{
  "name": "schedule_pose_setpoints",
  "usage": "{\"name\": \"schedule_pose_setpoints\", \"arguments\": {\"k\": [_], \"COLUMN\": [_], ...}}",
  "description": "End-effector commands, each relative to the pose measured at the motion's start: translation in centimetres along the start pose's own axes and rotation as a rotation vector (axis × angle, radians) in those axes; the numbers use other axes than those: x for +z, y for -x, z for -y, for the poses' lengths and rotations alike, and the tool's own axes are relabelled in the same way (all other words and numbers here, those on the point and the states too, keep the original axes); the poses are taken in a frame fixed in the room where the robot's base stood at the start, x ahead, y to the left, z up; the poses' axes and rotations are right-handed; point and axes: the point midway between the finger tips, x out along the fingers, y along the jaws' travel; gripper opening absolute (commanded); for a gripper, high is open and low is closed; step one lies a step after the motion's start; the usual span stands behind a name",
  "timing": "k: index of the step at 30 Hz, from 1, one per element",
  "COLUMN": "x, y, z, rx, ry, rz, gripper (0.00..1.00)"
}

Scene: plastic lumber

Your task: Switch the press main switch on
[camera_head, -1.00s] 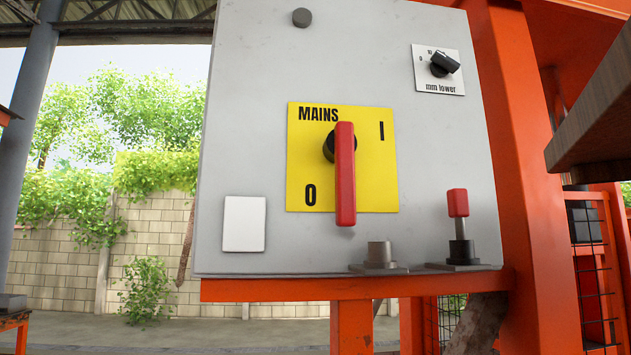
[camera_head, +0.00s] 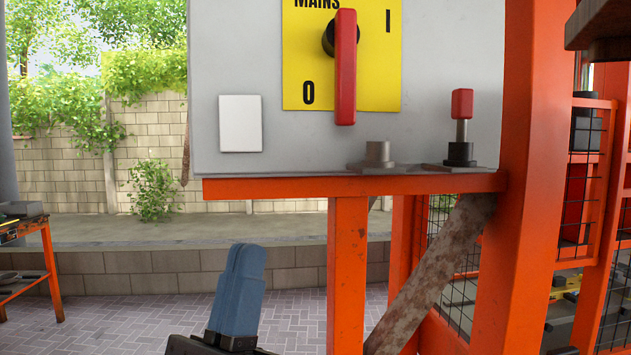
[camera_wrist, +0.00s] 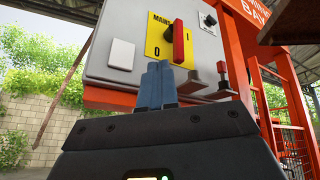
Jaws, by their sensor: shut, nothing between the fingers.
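The main switch (camera_head: 345,68) is a red lever on a black hub, mounted on a yellow plate (camera_head: 296,60) marked MAINS, 0 and I. The lever hangs roughly straight down, between the 0 at lower left and the I at upper right. The red lever also shows in the wrist view (camera_wrist: 179,42). My gripper (camera_head: 248,250) has blue fingers, shut and empty, below and left of the grey switch box (camera_head: 450,40), apart from the lever. In the wrist view my fingers (camera_wrist: 157,66) point up toward the box, overlapping the plate's lower edge in the picture.
A small red-topped lever (camera_head: 462,103) and a grey stub (camera_head: 377,153) stand on the box's lower ledge. An orange frame (camera_head: 347,275) and a rusty diagonal brace (camera_head: 425,275) stand below. A dark overhanging part (camera_head: 600,25) is at upper right. Open paved floor lies left.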

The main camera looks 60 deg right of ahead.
Motion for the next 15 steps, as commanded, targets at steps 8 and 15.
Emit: {"name": "schedule_pose_setpoints", "arguments": {"k": [8, 15], "x": [2.5, 4.8], "y": [-7.1, -12.2], "z": [-0.8, -1.6], "rx": [-0.327, -0.618], "ry": [-0.525, -0.964], "rz": [-0.254, -0.449], "gripper": [0.00, 0.00]}}
